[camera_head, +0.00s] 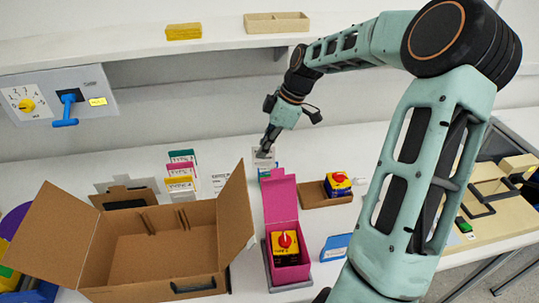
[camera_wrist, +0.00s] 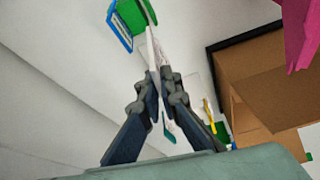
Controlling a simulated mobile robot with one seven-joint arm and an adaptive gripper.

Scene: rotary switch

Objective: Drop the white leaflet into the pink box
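The pink box (camera_head: 291,274) stands open on the table, lid flap raised at its back. A yellow rotary switch with a red knob (camera_head: 285,241) sits inside it. My gripper (camera_head: 264,151) is behind the box, near the back of the table. In the wrist view my gripper (camera_wrist: 159,72) has its fingertips closed on the thin white leaflet (camera_wrist: 152,47), seen nearly edge-on. In the head view the white leaflet (camera_head: 262,161) shows small at the fingertips. A corner of the pink box (camera_wrist: 298,35) shows at the upper right of the wrist view.
A large open cardboard box (camera_head: 150,250) stands left of the pink box. Coloured leaflets (camera_head: 181,170) stand in a row behind it. A small brown tray (camera_head: 318,196) holds another switch on the right. A green, blue-edged item (camera_wrist: 130,18) lies close beyond my fingertips.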

